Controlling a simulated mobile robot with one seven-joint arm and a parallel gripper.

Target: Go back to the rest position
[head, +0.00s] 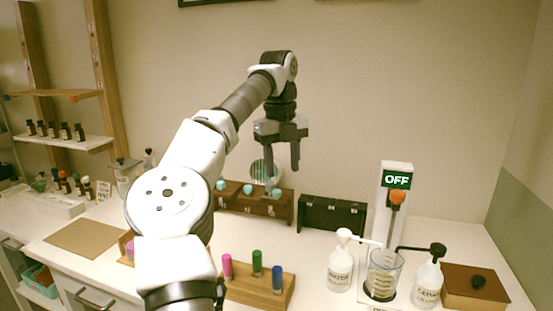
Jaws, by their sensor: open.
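My gripper (282,166) is open and empty, pointing down from my raised arm in the middle of the head view. My arm crosses the left middle of the view and hides part of the table.
A wooden rack (262,297) with pink, green and blue bottles stands in front. A dark case (331,214) stands behind. At right are two pump bottles (340,268), a clear beaker (383,275), a sign reading OFF (397,180) and a brown box (474,287). Shelves (55,141) stand at left.

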